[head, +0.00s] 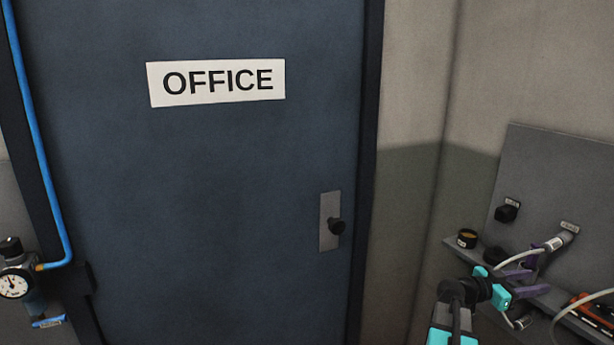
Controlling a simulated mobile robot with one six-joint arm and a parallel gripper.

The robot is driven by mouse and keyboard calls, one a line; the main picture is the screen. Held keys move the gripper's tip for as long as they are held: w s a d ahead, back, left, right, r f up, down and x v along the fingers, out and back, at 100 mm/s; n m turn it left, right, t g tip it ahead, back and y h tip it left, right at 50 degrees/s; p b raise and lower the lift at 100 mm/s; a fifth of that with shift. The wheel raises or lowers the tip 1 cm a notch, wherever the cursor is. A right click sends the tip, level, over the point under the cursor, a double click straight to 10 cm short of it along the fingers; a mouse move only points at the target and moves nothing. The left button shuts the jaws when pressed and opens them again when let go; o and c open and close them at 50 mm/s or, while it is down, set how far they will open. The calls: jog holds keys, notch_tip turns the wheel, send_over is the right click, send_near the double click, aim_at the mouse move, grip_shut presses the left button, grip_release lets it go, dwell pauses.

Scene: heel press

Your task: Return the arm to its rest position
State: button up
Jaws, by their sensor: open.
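My arm rises from the bottom right of the head view, with dark links and teal parts. My gripper (541,268) is at its end, with purple fingers spread apart and nothing clearly held between them. It is in front of a grey panel (562,170) and over a narrow shelf (458,249). A silver cylindrical fitting (556,242) with a pale hose shows close by the upper finger. I cannot tell whether the finger touches it.
A blue door (200,210) marked OFFICE, with a dark knob (337,227), fills the left and middle. A gauge (14,283) and blue pipe (42,160) are at left. A small round tin (467,238), black knob (506,213) and orange tool (596,311) are around the shelf.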

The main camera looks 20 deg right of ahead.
jog(key=w+a+f+n+t+y, duration=0.1)
jog(key=w+a+f+n+t, duration=0.6)
jog(key=w+a+f, duration=0.5)
jog(key=w+a+f+n+t+y, duration=0.1)
jog(key=w+a+f+n+t, duration=0.65)
jog(key=w+a, duration=0.75)
jog(key=w+a+f+n+t+y, duration=0.1)
jog(key=w+a+f+n+y, duration=0.15)
jog(key=a+f, duration=0.4)
jog(key=w+a+f+n+t+y, duration=0.15)
jog(key=a+f+y, duration=0.25)
jog(key=a, duration=0.5)
jog(key=w+a+f+n+t+y, duration=0.1)
jog(key=w+a+f+n+y, duration=0.1)
jog(key=a+f+y, duration=0.35)
jog(key=s+a+f+n+g+y, duration=0.2)
jog(key=s+a+f+g+y, duration=0.15)
jog(key=s+a+f, duration=0.65)
jog(key=s+a+f+n+g+y, duration=0.2)
jog(key=s+a+f+n+g, duration=0.15)
jog(key=s+a+f, duration=0.6)
jog(key=s+d+r+m+g+h, duration=0.1)
jog(key=s+m+g, duration=0.3)
jog(key=s+g, duration=0.7)
jog(key=s+h, duration=0.1)
jog(key=s, duration=0.9)
jog(key=shift+s+m+g, duration=0.3)
jog(key=shift+s+m, duration=0.05)
jog(key=shift+m, duration=0.05)
